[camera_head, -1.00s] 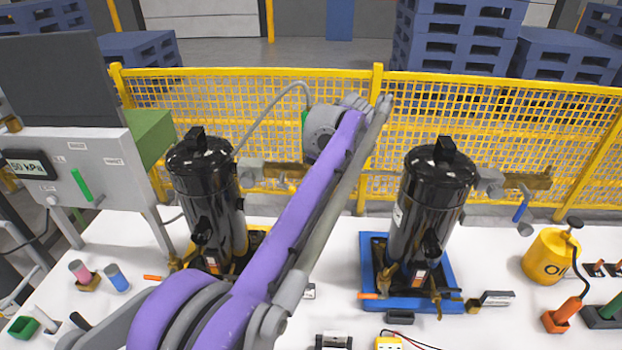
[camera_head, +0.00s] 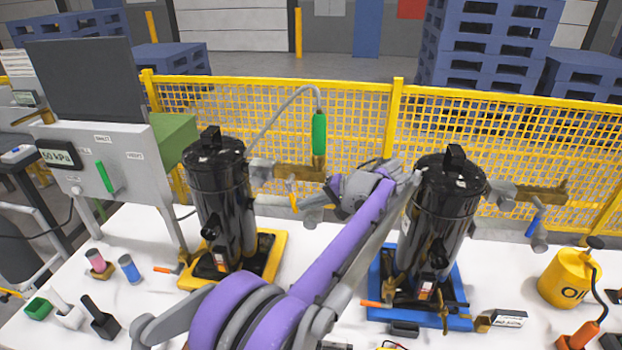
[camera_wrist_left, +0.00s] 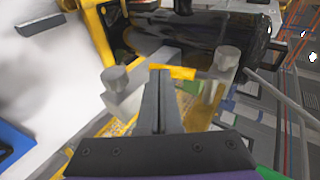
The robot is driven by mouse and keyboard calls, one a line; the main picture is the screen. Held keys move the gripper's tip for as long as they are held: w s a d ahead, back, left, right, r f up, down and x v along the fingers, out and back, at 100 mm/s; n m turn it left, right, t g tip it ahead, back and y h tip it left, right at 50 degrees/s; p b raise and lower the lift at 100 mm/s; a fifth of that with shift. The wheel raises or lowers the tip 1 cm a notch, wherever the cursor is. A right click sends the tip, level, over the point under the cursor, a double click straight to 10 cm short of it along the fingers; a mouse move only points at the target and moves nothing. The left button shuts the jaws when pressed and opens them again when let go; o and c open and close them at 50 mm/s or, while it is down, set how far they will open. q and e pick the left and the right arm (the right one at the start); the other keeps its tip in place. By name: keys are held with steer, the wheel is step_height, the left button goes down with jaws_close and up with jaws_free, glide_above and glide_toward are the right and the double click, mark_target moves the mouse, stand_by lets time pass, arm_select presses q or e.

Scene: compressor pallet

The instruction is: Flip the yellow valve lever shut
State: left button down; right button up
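The yellow valve lever (camera_head: 293,197) hangs below the brass and grey valve fitting to the right of the left black compressor (camera_head: 222,190). In the left wrist view the yellow lever (camera_wrist_left: 180,72) lies just beyond my fingertips. I cannot tell whether they touch it. My left gripper (camera_head: 310,201) is just right of the lever in the head view, pointing left. In the wrist view its two fingers (camera_wrist_left: 158,74) are together with nothing between them. My right gripper is in neither current view.
A yellow mesh fence (camera_head: 480,130) runs behind the table.

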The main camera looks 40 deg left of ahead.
arm_select(q)
steer(key=shift+s+a+f, duration=0.3)
steer(key=shift+a+f, duration=0.15)
arm_select(e)
steer(key=shift+f, duration=0.1)
arm_select(q)
steer(key=shift+s, duration=0.1)
stand_by(0.4)
steer(key=shift+f, duration=0.1)
arm_select(e)
steer(key=shift+d, duration=0.1)
